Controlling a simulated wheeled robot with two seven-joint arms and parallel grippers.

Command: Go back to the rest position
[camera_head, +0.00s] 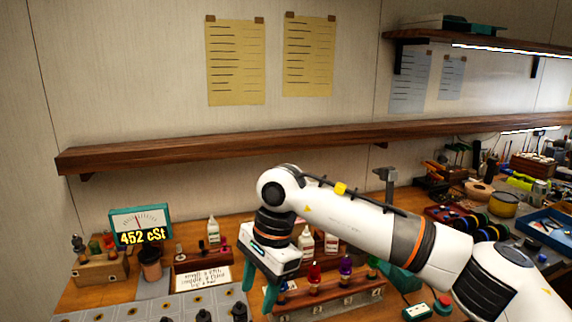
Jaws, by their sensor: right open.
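My right arm comes in from the right, and its gripper (257,300) points down over the workbench. Its two teal fingers are apart, and I see nothing held between them. The gripper is just left of a wooden rack (335,306) holding small bottles with red, purple and green tops. I cannot tell whether the fingers touch anything below, as the picture's lower edge is close. My left gripper is not in view.
A meter (140,224) reading "452 cSt" stands at the left by a wooden block (100,270). A red button (443,305) sits right of the rack. A wooden shelf (230,147) crosses the wall above.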

